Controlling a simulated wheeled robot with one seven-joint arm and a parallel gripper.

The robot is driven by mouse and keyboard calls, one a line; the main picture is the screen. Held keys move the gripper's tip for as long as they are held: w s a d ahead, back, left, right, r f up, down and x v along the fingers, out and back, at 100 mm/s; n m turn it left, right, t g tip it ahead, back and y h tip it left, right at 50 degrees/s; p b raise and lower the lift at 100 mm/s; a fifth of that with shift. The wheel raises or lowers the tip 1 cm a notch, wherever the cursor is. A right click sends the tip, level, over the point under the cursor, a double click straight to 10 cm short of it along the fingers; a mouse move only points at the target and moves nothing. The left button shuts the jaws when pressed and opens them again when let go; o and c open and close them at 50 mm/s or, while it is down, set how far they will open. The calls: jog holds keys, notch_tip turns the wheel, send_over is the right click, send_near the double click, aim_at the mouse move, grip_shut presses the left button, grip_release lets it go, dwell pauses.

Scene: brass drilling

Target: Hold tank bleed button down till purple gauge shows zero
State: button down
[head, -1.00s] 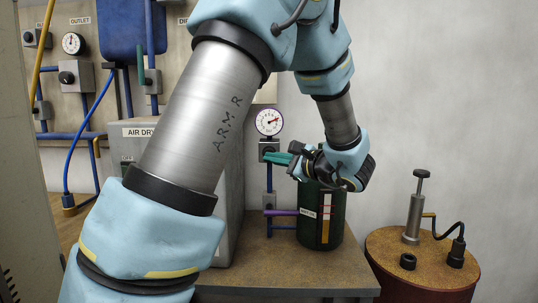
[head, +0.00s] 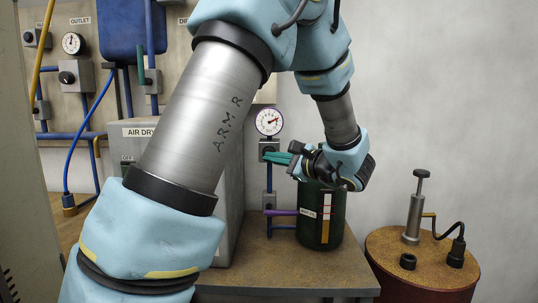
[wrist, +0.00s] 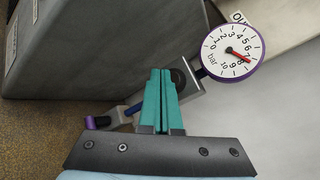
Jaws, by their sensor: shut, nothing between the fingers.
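The purple-rimmed gauge (head: 269,122) stands on a blue pipe beyond my gripper. In the wrist view the same gauge (wrist: 233,50) has a red needle pointing between about 7 and 8 bar. Below it is a grey block (head: 265,146) with a dark round button (wrist: 178,76), partly behind the fingers in the wrist view. My gripper (head: 268,156) has teal fingers, shut together and empty. Their tips (wrist: 160,72) are at the face of the block, overlapping the button's left side. I cannot tell whether they touch or press it.
A purple-handled lever (head: 284,212) sits lower on the same pipe. A dark green tank (head: 312,235) stands on the bench (head: 285,270) under my wrist. The grey air dryer box (head: 232,200) is to the left. A rusty drum (head: 400,258) with a hand pump is at right.

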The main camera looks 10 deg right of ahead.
jog(key=shift+w, duration=0.35)
jog(key=shift+w+d, duration=0.15)
jog(key=shift+w, duration=0.3)
dwell(2.9)
jog(key=shift+s, duration=0.1)
dwell(0.7)
jog(key=shift+s+b, duration=0.35)
jog(key=shift+s, duration=0.4)
jog(key=shift+s+a+b, duration=0.15)
jog(key=shift+s+a, duration=0.05)
jog(key=shift+s, duration=0.6)
jog(key=shift+s+a+b, duration=0.15)
jog(key=shift+s+a, duration=0.1)
jog(key=shift+s, duration=0.6)
jog(key=shift+s+a+b, duration=0.15)
jog(key=shift+s+a, duration=0.05)
jog(key=shift+s, duration=0.6)
